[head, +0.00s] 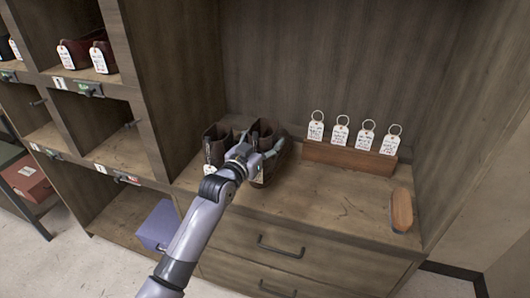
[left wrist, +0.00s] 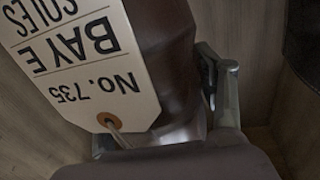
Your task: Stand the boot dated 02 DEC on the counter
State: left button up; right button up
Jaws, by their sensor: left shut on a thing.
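My left gripper (head: 260,155) is shut on a dark brown boot (head: 264,129) at the left end of the counter (head: 330,211). The boot looks upright, but my gripper hides its lower part, and I cannot tell whether it touches the wood. In the left wrist view the brown boot (left wrist: 170,55) is between the fingers. Its white tag (left wrist: 85,75) hangs upside down there and reads "No. 735", "BAYE", "SOLES"; no date shows. A second dark boot (head: 214,135) stands just left of the held one, with a white tag. My right gripper is not in view.
A wooden rack (head: 348,158) with several white key tags stands at the back of the counter. A brush (head: 402,210) lies at the right edge. The middle of the counter is clear. Open cubbies with shoes (head: 75,50) are at left; a purple box (head: 157,224) sits below.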

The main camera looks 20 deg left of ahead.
pick_arm(q)
jog(key=shift+f, duration=2)
jog(key=o, duration=1.6)
jog(key=shift+f, duration=0.15)
jog(key=o, duration=0.4)
jog(key=shift+s, duration=0.15)
jog(key=v, duration=1.1)
jog(key=shift+s, duration=0.4)
